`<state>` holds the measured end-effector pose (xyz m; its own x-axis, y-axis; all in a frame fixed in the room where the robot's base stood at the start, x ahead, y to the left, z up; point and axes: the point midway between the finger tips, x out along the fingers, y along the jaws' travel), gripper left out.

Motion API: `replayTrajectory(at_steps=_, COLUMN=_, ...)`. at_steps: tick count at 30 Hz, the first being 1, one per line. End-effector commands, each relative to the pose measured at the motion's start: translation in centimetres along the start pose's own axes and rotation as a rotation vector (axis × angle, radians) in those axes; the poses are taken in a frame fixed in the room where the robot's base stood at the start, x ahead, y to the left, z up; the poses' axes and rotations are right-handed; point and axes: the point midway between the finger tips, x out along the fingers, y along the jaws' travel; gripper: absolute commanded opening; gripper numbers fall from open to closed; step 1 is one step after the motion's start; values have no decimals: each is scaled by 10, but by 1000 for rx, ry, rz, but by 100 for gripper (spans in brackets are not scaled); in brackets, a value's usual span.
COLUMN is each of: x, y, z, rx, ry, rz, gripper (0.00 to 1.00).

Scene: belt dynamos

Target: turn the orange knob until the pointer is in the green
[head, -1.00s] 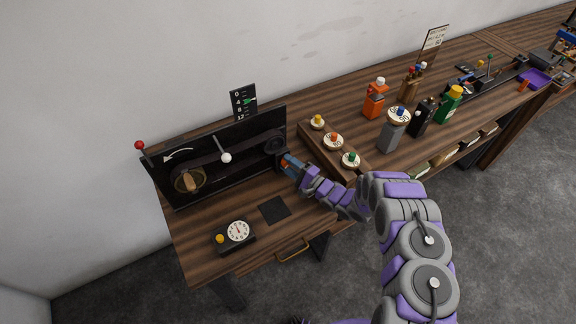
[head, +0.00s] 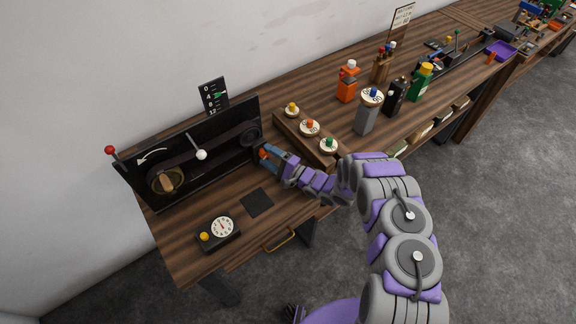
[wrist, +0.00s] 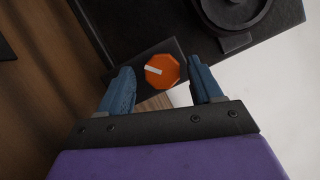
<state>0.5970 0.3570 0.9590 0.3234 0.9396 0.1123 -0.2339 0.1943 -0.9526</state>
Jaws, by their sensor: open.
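The orange knob (wrist: 162,71) is an eight-sided cap with a white mark, on a small dark block below the black panel's pulley. My gripper (wrist: 163,75) is open, with one blue finger on each side of the knob and a gap at both sides. In the head view my gripper (head: 268,157) is at the panel's right end and mostly hides the knob. The gauge (head: 213,97) is a black plate with white numbers 0, 4, 8, 12 and a green mark near 4 to 8. The pointer's exact reading is too small to tell.
The black panel (head: 222,160) carries a belt, a white-ball lever (head: 201,155) and a red-ball lever (head: 110,150). A rack of colored knobs (head: 309,128) and several bottles are to the right.

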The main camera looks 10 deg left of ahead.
Motion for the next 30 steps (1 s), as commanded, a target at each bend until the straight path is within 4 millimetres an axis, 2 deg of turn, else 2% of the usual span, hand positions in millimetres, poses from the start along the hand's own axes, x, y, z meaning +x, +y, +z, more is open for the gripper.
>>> replayTrajectory(at_steps=18, x=-129, y=0, z=-3, rx=2, ry=7, rz=-1, gripper=65)
replayTrajectory(at_steps=24, x=-157, y=1, z=-2, rx=2, ry=4, rz=0, gripper=65)
replayTrajectory(at_steps=30, x=-167, y=1, z=-2, rx=2, ry=2, rz=1, gripper=65)
